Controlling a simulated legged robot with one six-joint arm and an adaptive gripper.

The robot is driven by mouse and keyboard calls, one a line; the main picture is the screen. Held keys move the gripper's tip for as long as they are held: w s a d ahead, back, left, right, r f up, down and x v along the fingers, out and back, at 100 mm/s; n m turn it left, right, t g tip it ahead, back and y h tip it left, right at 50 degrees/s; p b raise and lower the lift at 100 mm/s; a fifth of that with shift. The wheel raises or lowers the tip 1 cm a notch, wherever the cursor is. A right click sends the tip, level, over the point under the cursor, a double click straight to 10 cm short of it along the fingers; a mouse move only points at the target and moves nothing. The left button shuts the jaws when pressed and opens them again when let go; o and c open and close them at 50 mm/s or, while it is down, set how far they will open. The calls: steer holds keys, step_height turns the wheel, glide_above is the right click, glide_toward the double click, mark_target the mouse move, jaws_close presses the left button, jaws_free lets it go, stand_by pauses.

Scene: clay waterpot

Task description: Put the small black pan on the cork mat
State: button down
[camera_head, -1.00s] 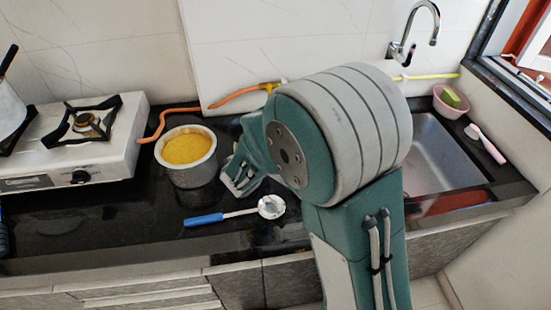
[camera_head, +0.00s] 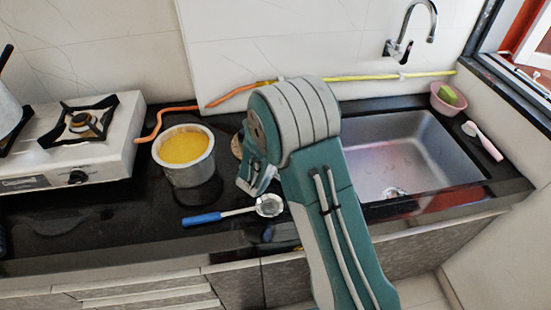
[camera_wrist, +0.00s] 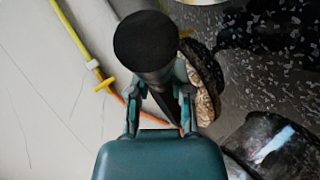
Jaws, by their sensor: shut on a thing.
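My gripper (camera_wrist: 162,92) is shut on the small black pan (camera_wrist: 146,42), whose dark round face shows in the wrist view with its narrower part running down between the fingers. The cork mat (camera_wrist: 207,90) is brown and round and shows beside and partly behind the pan. In the head view a brown edge of the mat (camera_head: 236,146) shows to the left of my arm, and the rest is hidden. My gripper (camera_head: 254,182) is in front of the mat there, and I cannot make out the pan. I cannot tell whether pan and mat touch.
A steel pot with yellow contents (camera_head: 186,172) stands close left of my gripper. A blue-handled ladle (camera_head: 215,217) lies in front on the black counter. The gas stove (camera_head: 85,150) is at the left and the sink (camera_head: 410,155) at the right. An orange hose (camera_head: 158,125) runs behind.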

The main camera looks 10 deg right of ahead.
steer(key=shift+r, duration=0.1)
steer(key=c, duration=0.5)
jaws_free()
steer(key=shift+c, duration=0.2)
steer(key=v, duration=1.2)
steer(key=s+d+r+m+g+h, duration=0.1)
steer(key=s+d+r+m+g, duration=0.5)
steer(key=s+d+r, duration=0.5)
steer(key=s+a+r+m+y, duration=0.1)
steer(key=s+r+y, duration=0.2)
steer(key=s, duration=0.3)
steer(key=s+a+r+m+t+y, duration=0.1)
steer(key=s+r+m+y, duration=0.1)
steer(key=s+r+y, duration=0.2)
steer(key=s+r, duration=0.1)
steer(key=s, duration=0.2)
steer(key=shift+r, duration=0.2)
